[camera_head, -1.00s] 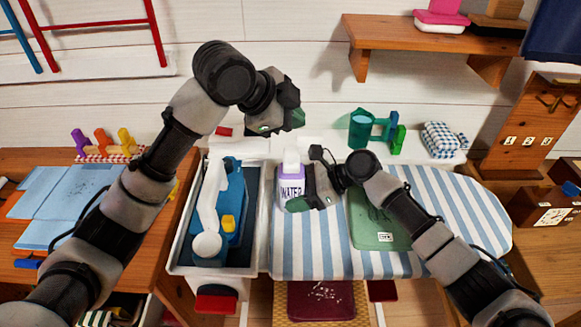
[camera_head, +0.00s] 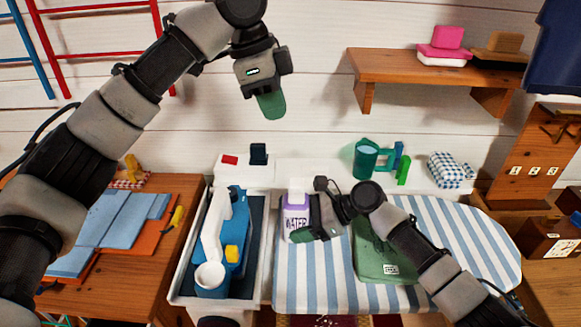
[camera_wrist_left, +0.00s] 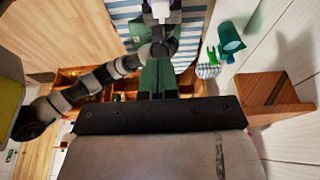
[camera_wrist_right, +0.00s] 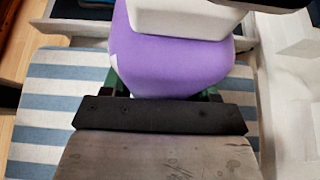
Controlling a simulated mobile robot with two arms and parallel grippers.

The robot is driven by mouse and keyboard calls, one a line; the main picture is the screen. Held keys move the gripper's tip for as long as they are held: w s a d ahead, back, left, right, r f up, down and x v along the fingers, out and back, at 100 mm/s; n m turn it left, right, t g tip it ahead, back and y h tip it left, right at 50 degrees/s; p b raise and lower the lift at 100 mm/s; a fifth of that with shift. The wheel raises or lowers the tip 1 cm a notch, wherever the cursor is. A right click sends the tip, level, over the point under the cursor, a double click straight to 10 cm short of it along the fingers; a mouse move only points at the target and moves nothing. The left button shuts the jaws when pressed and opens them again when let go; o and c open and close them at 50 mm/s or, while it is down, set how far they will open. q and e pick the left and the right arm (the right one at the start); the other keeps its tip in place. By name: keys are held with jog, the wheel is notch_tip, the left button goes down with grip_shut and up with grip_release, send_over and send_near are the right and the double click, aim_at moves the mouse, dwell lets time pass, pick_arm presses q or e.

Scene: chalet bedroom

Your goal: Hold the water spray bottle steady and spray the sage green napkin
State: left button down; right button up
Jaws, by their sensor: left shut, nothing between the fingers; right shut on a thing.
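The water spray bottle (camera_head: 294,208), purple and white with a "WATER" label, is upright at the left end of the striped ironing board. My right gripper (camera_head: 303,234) is shut on it from the right; the bottle's purple body (camera_wrist_right: 170,65) fills the middle of the right wrist view. The sage green napkin (camera_head: 372,250) lies folded on the board right of the bottle, partly hidden by my right arm. My left gripper (camera_head: 270,105) is shut and empty, fingers down, well above and left of the bottle. Its fingers (camera_wrist_left: 158,78) show in the left wrist view.
A tray (camera_head: 262,270) with a blue and white iron-like object stands left of the striped board (camera_head: 455,235). A teal watering can (camera_head: 368,158) and a checked cloth (camera_head: 450,170) sit on the ledge behind. A wooden shelf (camera_head: 420,66) is at upper right.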

aim_at(295, 182)
pick_arm(q)
jog(key=x, duration=1.3)
jog(key=shift+a+f, duration=0.15)
jog(key=shift+a, duration=0.25)
pick_arm(e)
jog(key=shift+d+f, duration=0.1)
jog(key=shift+f, duration=0.05)
pick_arm(q)
jog(key=shift+f, duration=0.45)
